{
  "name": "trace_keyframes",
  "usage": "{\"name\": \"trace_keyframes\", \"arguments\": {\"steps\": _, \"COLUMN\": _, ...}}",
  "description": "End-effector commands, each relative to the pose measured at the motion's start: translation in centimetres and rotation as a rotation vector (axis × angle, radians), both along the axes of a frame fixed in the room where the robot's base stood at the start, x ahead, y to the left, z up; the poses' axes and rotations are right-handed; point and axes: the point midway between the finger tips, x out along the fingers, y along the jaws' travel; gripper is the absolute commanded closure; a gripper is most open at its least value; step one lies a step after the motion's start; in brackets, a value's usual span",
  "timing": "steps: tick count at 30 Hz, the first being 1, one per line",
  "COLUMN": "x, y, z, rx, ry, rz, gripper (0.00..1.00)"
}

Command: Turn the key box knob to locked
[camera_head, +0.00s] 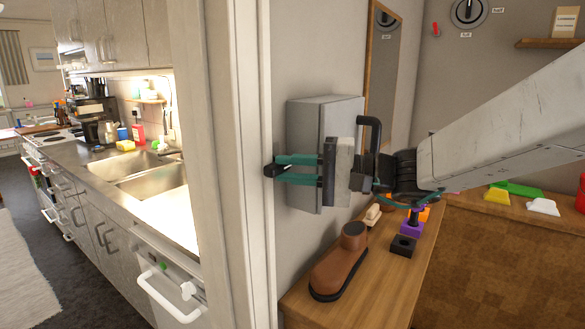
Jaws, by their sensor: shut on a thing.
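The key box (325,112) is a grey box on the wall, just right of the pale door frame. My gripper (279,170), with teal fingers, reaches leftward across the front of the box at about mid-height. Its fingers are closed around a small dark piece at their tips, which seems to be the key box knob. The fingers and the gripper body hide most of the knob and part of the box, so the knob's pointing direction and any marks beside it cannot be read.
A wooden bench (365,290) below holds a brown shoe-like object (340,262) and small coloured blocks (411,229). A dial (468,12) is on the back wall. The door frame (252,180) stands close left of my fingertips. A kitchen counter with a sink (140,172) lies beyond.

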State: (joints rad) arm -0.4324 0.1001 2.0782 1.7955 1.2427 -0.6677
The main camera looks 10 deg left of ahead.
Motion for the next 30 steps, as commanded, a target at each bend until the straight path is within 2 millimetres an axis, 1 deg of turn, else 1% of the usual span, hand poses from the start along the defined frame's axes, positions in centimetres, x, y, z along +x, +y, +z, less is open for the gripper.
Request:
{"name": "trace_keyframes", "arguments": {"steps": 6, "x": -0.05, "y": 0.02, "z": 0.05, "rx": 0.015, "ry": 0.035, "rz": 0.001, "gripper": 1.0}}
{"name": "trace_keyframes", "arguments": {"steps": 18, "x": -0.06, "y": 0.03, "z": 0.08, "rx": 0.018, "ry": 0.04, "rz": 0.001, "gripper": 1.0}}
{"name": "trace_keyframes", "arguments": {"steps": 19, "x": -0.06, "y": 0.03, "z": 0.07, "rx": 0.018, "ry": 0.04, "rz": 0.001, "gripper": 0.75}}
{"name": "trace_keyframes", "arguments": {"steps": 21, "x": -0.05, "y": 0.03, "z": 0.07, "rx": 0.017, "ry": 0.04, "rz": 0.001, "gripper": 0.59}}
{"name": "trace_keyframes", "arguments": {"steps": 30, "x": 0.0, "y": -0.17, "z": 0.01, "rx": 0.016, "ry": 0.04, "rz": 0.0, "gripper": 0.59}}
